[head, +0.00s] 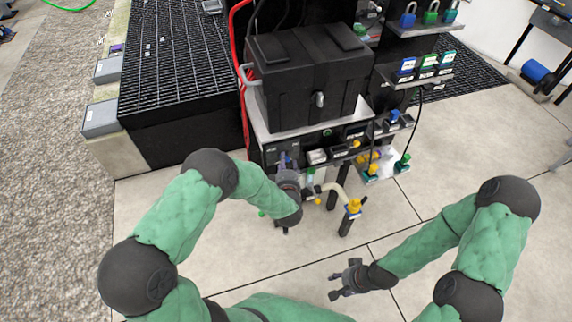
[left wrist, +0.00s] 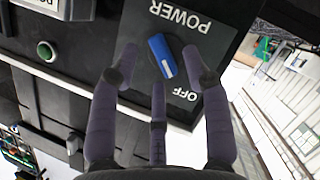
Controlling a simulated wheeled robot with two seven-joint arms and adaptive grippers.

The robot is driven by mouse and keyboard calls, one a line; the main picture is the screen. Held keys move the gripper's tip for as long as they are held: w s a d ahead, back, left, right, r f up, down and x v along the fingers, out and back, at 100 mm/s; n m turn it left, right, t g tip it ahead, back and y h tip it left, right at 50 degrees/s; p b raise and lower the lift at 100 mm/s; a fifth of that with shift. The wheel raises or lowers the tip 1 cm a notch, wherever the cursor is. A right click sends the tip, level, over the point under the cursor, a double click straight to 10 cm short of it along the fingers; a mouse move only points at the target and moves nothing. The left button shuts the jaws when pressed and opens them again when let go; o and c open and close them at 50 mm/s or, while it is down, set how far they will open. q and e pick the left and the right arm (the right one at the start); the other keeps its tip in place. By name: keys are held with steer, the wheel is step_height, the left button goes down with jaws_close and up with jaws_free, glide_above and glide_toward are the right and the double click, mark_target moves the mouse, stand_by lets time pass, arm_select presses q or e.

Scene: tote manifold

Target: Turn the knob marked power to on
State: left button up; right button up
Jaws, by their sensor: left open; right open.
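The power knob (left wrist: 158,50) is blue with a white mark and sits on a black panel (left wrist: 215,25). The panel's POWER and OFF labels appear upside down in the left wrist view. The white mark points toward OFF. My left gripper (left wrist: 160,68) is open, its fingers spread around the knob; contact cannot be told. My right gripper (head: 343,281) is open and empty above the floor, away from the panel.
A black tote (head: 305,80) sits on the stand above the panel. A green button (left wrist: 46,50) is on a neighbouring panel. A yellow-topped post (head: 352,208) and a pale hose stand right of my left gripper. Open floor lies in front.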

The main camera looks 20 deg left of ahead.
arm_select(q)
steer(key=shift+x, duration=0.75)
jaws_close()
